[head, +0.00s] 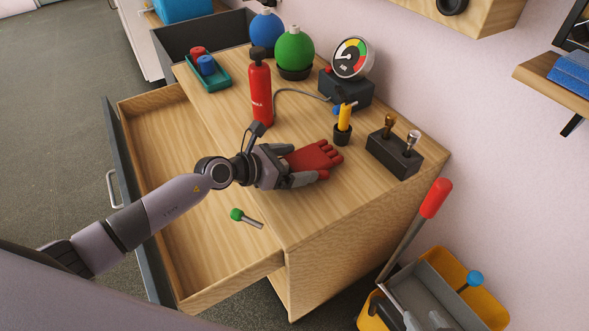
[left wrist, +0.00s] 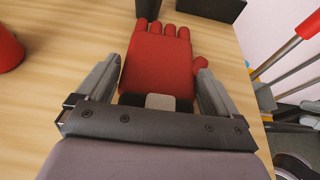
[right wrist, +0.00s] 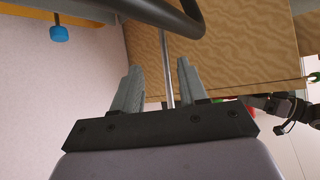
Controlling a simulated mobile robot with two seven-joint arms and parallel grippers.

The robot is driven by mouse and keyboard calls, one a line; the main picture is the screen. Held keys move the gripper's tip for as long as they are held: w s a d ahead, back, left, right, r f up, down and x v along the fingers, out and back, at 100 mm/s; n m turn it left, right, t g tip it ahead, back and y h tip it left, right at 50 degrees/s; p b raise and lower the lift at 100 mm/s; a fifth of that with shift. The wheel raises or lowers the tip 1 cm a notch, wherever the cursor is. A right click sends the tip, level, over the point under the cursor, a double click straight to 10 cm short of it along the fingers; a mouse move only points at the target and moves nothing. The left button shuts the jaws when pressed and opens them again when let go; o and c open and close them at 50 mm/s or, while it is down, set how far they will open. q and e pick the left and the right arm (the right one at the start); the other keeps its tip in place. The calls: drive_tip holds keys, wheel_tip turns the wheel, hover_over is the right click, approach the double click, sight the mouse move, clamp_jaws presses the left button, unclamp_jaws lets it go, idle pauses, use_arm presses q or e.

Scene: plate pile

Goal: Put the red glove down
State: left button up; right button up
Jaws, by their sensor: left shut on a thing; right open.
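The red glove (head: 318,156) is over the wooden cabinet top (head: 335,196), its fingers pointing away from my left gripper. My left gripper (head: 300,168) is shut on the glove's cuff end. In the left wrist view the glove (left wrist: 157,62) lies between the two fingers (left wrist: 158,78), palm or back flat to the camera. I cannot tell whether the glove touches the wood or hangs just above it. My right gripper is outside the head view; in the right wrist view it (right wrist: 160,82) is open, with a thin metal rod (right wrist: 166,62) showing between its fingers.
Near the glove stand a red extinguisher (head: 259,90), a yellow-handled tool in a black cup (head: 342,134) and a black block (head: 395,155). An open drawer (head: 185,275) holds a green-knobbed tool (head: 245,217). Bare wood lies at the cabinet's front. A yellow bin (head: 488,307) stands at lower right.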

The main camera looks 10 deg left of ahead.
use_arm(q)
drive_tip(key=shift+f, duration=0.4)
drive_tip(key=shift+r, duration=0.1)
drive_tip(key=o, duration=0.7)
drive_tip(key=shift+f, duration=0.2)
drive_tip(key=shift+o, duration=0.2)
drive_tip(key=shift+r, duration=0.1)
drive_tip(key=shift+r, duration=0.2)
drive_tip(key=p+v, duration=0.2)
drive_tip(key=v, duration=1)
drive_tip(key=shift+f, duration=0.2)
